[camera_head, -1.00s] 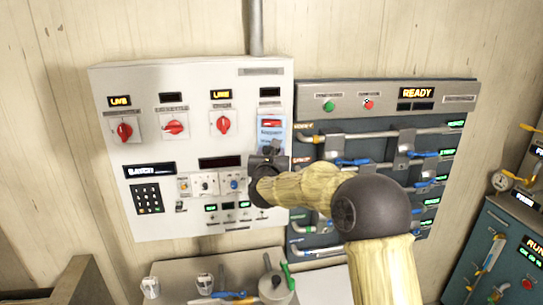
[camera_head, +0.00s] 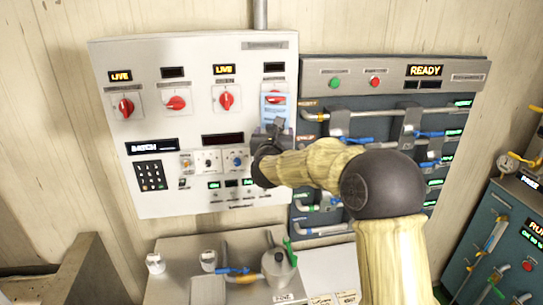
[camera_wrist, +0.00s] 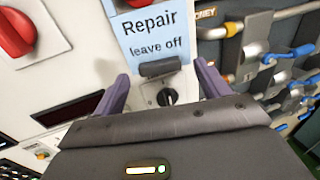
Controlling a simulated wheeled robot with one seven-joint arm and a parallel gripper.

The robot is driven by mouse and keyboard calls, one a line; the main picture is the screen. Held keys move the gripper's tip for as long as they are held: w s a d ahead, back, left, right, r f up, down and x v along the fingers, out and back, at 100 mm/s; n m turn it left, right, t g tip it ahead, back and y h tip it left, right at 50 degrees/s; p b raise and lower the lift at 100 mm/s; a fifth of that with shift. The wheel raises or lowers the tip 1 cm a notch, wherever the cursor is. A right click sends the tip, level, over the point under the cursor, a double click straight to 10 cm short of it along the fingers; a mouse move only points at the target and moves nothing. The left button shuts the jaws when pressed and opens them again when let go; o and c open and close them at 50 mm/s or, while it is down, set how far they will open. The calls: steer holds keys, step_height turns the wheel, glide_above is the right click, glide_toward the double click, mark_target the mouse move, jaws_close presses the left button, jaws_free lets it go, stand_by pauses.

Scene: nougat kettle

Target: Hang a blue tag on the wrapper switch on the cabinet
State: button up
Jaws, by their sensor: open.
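A light blue tag (camera_head: 275,107) hangs upright at the fourth, rightmost red switch (camera_head: 275,97) on the white cabinet (camera_head: 210,55). In the wrist view the tag (camera_wrist: 152,40) reads "Repair leave off" and has a dark grey tab at its lower edge. The switch labels are too small to read, so I cannot tell which is named wrapper. My gripper (camera_head: 274,128) is just in front of the tag's lower end. In the wrist view my gripper (camera_wrist: 163,78) is open, its purple fingers spread either side of the tab, with nothing visibly held.
Three more red switches, such as the left one (camera_head: 126,107), sit left along the cabinet. A blue-grey panel (camera_head: 390,68) with pipes and levers adjoins on the right. Below is a counter (camera_head: 180,285) with a kettle (camera_head: 279,268) and cups. A small black knob (camera_wrist: 166,97) lies between my fingers.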

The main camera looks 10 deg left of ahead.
steer(key=s+b, duration=0.7)
steer(key=s, duration=0.8)
steer(key=shift+s+d, duration=0.15)
steer(key=shift+s, duration=0.2)
steer(key=s+d+f+n+g+y, duration=0.1)
steer(key=s+d+f+n+g, duration=0.15)
steer(key=f+n, duration=0.4)
steer(key=s+d+f+n+g, duration=0.1)
steer(key=d+f+n+g, duration=0.1)
steer(key=d+f+n, duration=0.45)
steer(key=s+d+f+n+g+y, duration=0.1)
steer(key=s+f+n+g, duration=0.15)
steer(key=f+n, duration=0.45)
steer(key=s+d+f+n+g+h, duration=0.1)
steer(key=s+d+f+n+g, duration=0.3)
steer(key=s+d+n, duration=0.2)
steer(key=s+d+f+n+g+h, duration=0.1)
steer(key=s+d+f+n+g, duration=0.3)
steer(key=s+n, duration=0.5)
steer(key=shift+s+d+f+n, duration=0.4)
steer(key=shift+s+d+f, duration=0.4)
steer(key=shift+s+d, duration=0.25)
steer(key=shift+w, duration=0.1)
